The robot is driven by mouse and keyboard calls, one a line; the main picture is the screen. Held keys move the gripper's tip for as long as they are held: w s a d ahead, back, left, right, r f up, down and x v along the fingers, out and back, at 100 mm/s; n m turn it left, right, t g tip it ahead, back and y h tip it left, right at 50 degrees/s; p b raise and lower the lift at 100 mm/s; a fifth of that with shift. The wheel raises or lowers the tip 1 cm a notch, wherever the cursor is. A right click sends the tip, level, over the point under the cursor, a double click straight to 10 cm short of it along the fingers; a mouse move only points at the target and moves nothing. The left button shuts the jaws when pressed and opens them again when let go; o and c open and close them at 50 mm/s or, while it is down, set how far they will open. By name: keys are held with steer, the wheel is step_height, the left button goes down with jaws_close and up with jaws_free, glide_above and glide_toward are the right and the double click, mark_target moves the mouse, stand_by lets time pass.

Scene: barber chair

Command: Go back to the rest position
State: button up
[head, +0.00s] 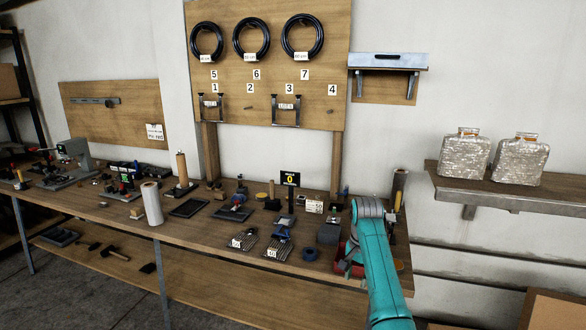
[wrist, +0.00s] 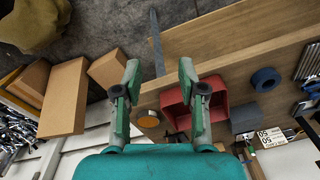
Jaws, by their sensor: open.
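My gripper (wrist: 160,75) shows in the wrist view with its two green fingers wide apart and nothing between them. It hangs over the workbench's edge, beside a red bin (wrist: 206,100). In the head view my teal arm reaches up from the bottom right to the bench's right end. The fingers cannot be made out clearly there. The red bin (head: 350,267) is partly hidden by my arm in that view.
The wooden workbench (head: 120,212) carries many tools and trays. A pegboard (head: 232,90) with black coils stands behind it. A shelf (head: 520,192) with two jars is at right. Cardboard boxes (wrist: 66,97) lie left in the wrist view. A blue tape roll (wrist: 266,79) lies near the bin.

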steer(key=s+f+n+t, duration=0.15)
steer(key=s+f, duration=0.35)
steer(key=f, duration=0.7)
steer(key=s+f+t, duration=0.2)
steer(key=s+f, duration=0.3)
steer(key=f, duration=0.8)
steer(key=s+f+n+t, duration=0.15)
steer(key=s+f, duration=0.35)
steer(key=s, duration=0.5)
steer(key=s+f+n+t, duration=0.15)
steer(key=s+f, duration=0.25)
steer(key=s, duration=0.6)
steer(key=s+r+t, duration=0.2)
steer(key=s+r, duration=0.1)
steer(key=s, duration=0.7)
steer(key=s+r+t, duration=0.2)
steer(key=s+r, duration=0.1)
steer(key=s, duration=0.8)
steer(key=s+r+n+t, duration=0.1)
steer(key=s+r, duration=0.6)
steer(key=r, duration=0.4)
steer(key=s+r+n+t, duration=0.2)
steer(key=s+r, duration=0.6)
steer(key=r, duration=0.3)
steer(key=shift+s+r, duration=0.25)
steer(key=shift+r, duration=0.1)
